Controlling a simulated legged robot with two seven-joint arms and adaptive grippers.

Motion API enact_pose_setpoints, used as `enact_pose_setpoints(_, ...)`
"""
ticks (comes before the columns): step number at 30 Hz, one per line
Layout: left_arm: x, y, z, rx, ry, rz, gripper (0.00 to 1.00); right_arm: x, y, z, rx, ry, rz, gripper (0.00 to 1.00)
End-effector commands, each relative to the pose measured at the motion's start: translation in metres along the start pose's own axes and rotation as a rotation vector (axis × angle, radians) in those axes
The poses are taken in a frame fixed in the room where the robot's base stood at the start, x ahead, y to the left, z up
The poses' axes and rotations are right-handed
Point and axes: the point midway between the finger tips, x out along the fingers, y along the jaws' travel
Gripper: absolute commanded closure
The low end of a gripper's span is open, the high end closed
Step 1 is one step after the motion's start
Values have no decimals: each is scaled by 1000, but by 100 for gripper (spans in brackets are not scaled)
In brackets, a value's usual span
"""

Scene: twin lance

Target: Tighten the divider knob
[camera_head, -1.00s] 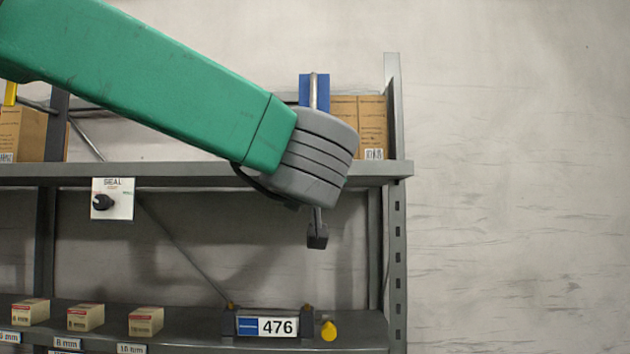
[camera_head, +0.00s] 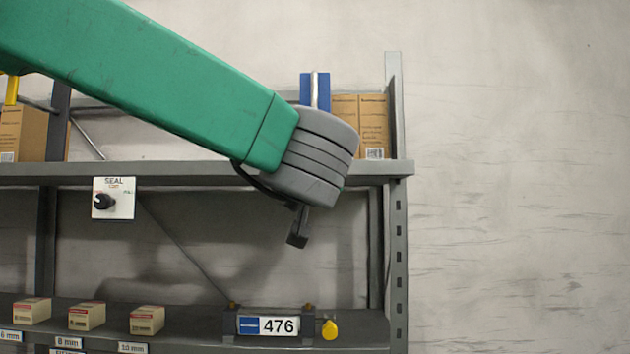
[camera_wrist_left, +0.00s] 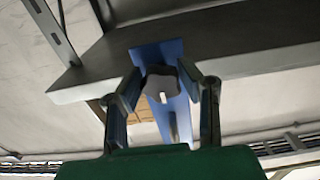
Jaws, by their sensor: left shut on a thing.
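A blue upright divider (camera_head: 323,90) shows above the shelf edge, partly behind my left arm's grey wrist. In the left wrist view the blue divider (camera_wrist_left: 147,53) has a grey lobed knob (camera_wrist_left: 158,80) with a small white mark on its face. My left gripper (camera_wrist_left: 160,84) has one finger on each side of the knob and is shut on it. In the head view the knob and my left fingers are hidden behind the wrist. My right gripper is in neither view.
The upper shelf (camera_head: 220,174) holds cardboard boxes (camera_head: 360,120). A white SEAL panel (camera_head: 122,205) with a black dial hangs from its edge. The lower shelf (camera_head: 365,328) carries small boxes (camera_head: 147,320), a 476 sign (camera_head: 278,326) and a yellow knob (camera_head: 329,330).

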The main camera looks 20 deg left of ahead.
Motion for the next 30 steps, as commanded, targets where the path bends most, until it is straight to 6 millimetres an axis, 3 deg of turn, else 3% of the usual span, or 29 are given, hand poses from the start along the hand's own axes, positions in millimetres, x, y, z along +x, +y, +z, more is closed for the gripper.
enact_pose_setpoints(2,0,2,9,5,-16,4,97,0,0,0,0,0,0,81)
enact_pose_setpoints(3,0,2,8,5,-15,4,54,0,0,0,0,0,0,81)
enact_pose_setpoints(4,0,2,8,5,-15,4,47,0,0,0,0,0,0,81)
enact_pose_setpoints(17,-9,0,3,-1,-7,3,47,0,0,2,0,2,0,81)
enact_pose_setpoints(30,-94,2,5,2,-9,5,47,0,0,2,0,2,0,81)
